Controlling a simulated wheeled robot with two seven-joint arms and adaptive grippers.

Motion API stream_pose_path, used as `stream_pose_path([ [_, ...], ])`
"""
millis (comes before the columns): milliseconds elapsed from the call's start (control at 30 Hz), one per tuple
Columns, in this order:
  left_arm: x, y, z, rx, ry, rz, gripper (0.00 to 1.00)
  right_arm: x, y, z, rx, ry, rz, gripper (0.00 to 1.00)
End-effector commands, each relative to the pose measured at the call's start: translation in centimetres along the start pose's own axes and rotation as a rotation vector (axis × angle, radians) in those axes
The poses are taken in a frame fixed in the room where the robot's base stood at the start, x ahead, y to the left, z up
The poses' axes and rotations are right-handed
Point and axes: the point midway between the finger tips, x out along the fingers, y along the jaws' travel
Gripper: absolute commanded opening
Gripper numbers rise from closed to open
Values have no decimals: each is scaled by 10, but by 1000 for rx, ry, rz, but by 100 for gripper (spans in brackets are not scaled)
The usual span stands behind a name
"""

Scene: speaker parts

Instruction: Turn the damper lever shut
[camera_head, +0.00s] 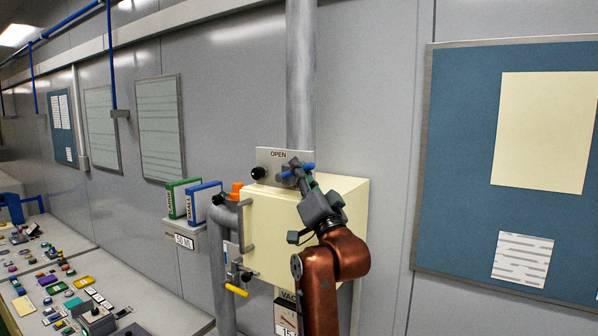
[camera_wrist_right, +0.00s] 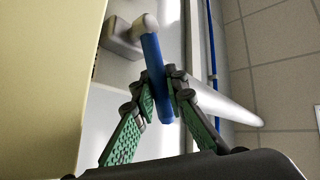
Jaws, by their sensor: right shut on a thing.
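The damper lever has a blue handle (camera_head: 307,167) and sits on a grey plate (camera_head: 270,156) marked OPEN, at the foot of a vertical grey duct (camera_head: 301,75). My right gripper (camera_head: 299,172) reaches up to the lever over the cream box. In the right wrist view the blue handle (camera_wrist_right: 154,72) runs down from a pale rounded hub (camera_wrist_right: 145,27) between the two green-padded fingers of the right gripper (camera_wrist_right: 161,92), which is shut on it. The handle's lower end sticks out past the fingertips. My left gripper is not in view.
The cream box (camera_head: 270,235) stands below the plate. A black knob (camera_head: 258,173) is on the plate's left. A yellow-handled lever (camera_head: 237,290) and a grey pipe (camera_head: 221,260) are left of the box. Green (camera_head: 180,199) and blue (camera_head: 203,202) binders stand on a shelf.

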Motion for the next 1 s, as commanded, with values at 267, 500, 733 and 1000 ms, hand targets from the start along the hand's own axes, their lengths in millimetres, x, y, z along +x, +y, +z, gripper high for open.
stream_pose_path([
  [267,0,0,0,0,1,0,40,0,0,-2,-2,2,0,16],
  [500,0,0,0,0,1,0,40,0,0,0,-1,0,0,31],
  [733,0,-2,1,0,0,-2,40,0,0,0,-1,-1,1,31],
  [1000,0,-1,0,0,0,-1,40,-25,1,0,-1,1,0,31],
])
